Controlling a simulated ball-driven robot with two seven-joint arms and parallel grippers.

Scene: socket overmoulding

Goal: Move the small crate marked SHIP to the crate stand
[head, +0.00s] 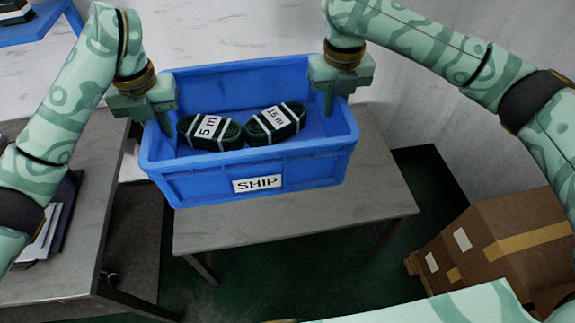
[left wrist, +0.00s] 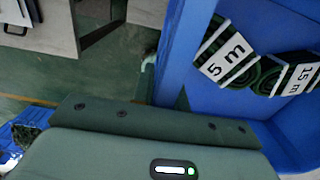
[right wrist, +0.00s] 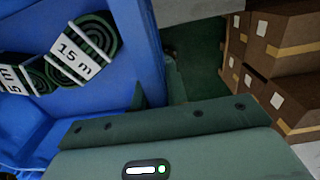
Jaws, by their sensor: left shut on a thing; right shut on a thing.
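The blue crate marked SHIP (head: 206,187) is in the middle of the head view, over a small grey table. Two dark green coils lie in it, one labelled 5 m (head: 211,131) and one labelled 15 m (head: 275,124). My left gripper (head: 160,128) is shut on the crate's left wall; that wall also shows in the left wrist view (left wrist: 178,50). My right gripper (head: 329,105) is shut on the right wall, seen also in the right wrist view (right wrist: 140,40). I cannot tell whether the crate's bottom touches the table.
The small grey table (head: 290,226) has bare top in front and to the right. A grey bench (head: 75,240) with folders stands at the left. Cardboard boxes (head: 505,240) are stacked at the lower right. Another blue crate or shelf (head: 40,28) is at the top left. A wall is behind.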

